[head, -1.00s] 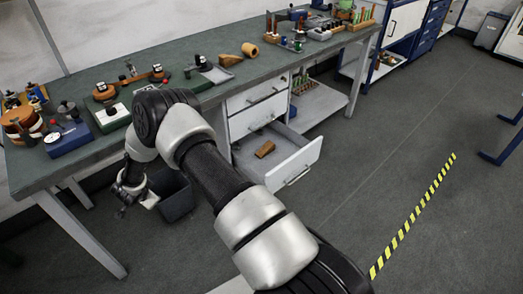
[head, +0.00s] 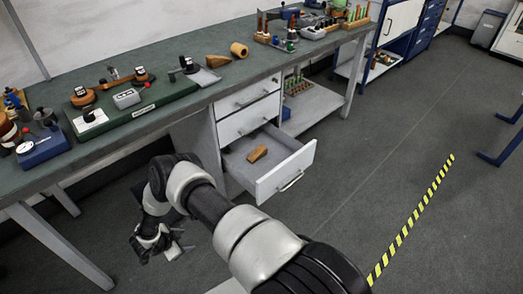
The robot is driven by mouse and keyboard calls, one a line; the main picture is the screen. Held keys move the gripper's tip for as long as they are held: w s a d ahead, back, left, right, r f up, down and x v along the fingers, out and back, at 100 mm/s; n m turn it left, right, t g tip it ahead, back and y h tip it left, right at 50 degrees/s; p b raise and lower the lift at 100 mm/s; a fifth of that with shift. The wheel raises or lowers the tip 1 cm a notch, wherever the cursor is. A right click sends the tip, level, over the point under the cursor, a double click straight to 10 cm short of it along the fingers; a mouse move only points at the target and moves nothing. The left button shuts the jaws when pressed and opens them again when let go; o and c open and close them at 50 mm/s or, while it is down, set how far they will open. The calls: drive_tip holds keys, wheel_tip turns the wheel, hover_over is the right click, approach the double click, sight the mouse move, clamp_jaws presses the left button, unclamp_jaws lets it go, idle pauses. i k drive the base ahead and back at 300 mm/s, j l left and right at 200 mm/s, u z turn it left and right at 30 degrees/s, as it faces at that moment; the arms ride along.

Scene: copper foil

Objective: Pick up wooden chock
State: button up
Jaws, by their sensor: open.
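A small brown wooden block (head: 257,154), which looks like the chock, lies in the pulled-out bottom drawer (head: 290,167) under the workbench. A second wooden piece, a wedge (head: 217,61), lies on the bench top, beside a wooden cylinder. My gripper (head: 168,250) is open and low in front of the bench, left of the drawer and apart from both wooden pieces. It is small and dark in this view, and I see nothing held in it.
The bench top (head: 160,123) holds a green board (head: 140,110) with instruments, a blue-based device (head: 42,147) and several tools at the far end. A dark bin is mostly hidden behind my arm. The floor (head: 360,180) right of the drawer is clear.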

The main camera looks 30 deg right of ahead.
sight(260, 151)
drive_tip(key=i+l, duration=0.15)
drive_tip(key=l, duration=0.2)
drive_tip(key=i+l, duration=0.2)
drive_tip(key=l, duration=0.2)
drive_tip(key=i+l, duration=0.15)
drive_tip(key=l, duration=0.2)
drive_tip(key=i+l, duration=0.15)
drive_tip(key=l, duration=0.2)
drive_tip(key=i+l, duration=0.15)
drive_tip(key=l, duration=0.25)
drive_tip(key=i+l, duration=0.2)
drive_tip(key=l, duration=0.15)
